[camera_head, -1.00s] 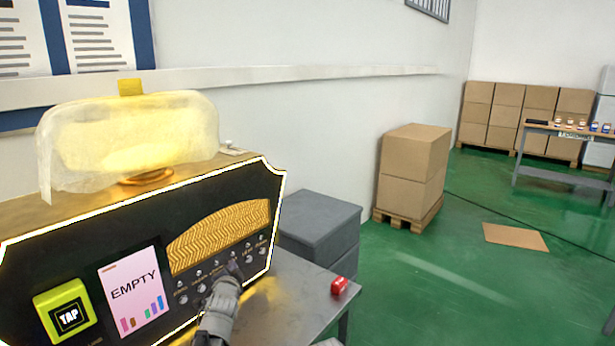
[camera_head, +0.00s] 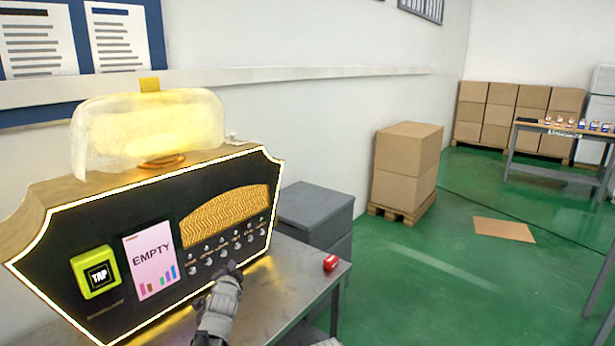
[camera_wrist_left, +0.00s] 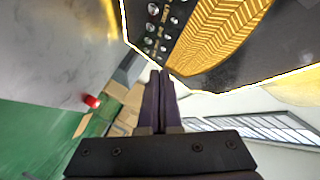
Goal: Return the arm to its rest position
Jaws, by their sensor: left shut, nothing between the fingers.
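My left gripper (camera_head: 231,270) is shut and empty, in front of the lower edge of the perfume vending machine (camera_head: 110,235), near its row of small knobs. In the left wrist view my left gripper (camera_wrist_left: 160,75) shows its two dark fingers together, with the machine's panel and knobs (camera_wrist_left: 152,27) beyond them. The machine has a glowing border, a yellow TAP pad (camera_head: 96,272) and a pink screen (camera_head: 150,259) reading EMPTY. I cannot tell from the head view how far the fingertips are from the panel. My right gripper is not in view.
The machine stands on a grey metal table (camera_head: 285,290). A small red object (camera_head: 330,263) lies near the table's right edge. A grey cabinet (camera_head: 315,215) stands behind it. Stacked boxes (camera_head: 407,165) stand on a pallet, and green floor (camera_head: 430,270) lies open to the right.

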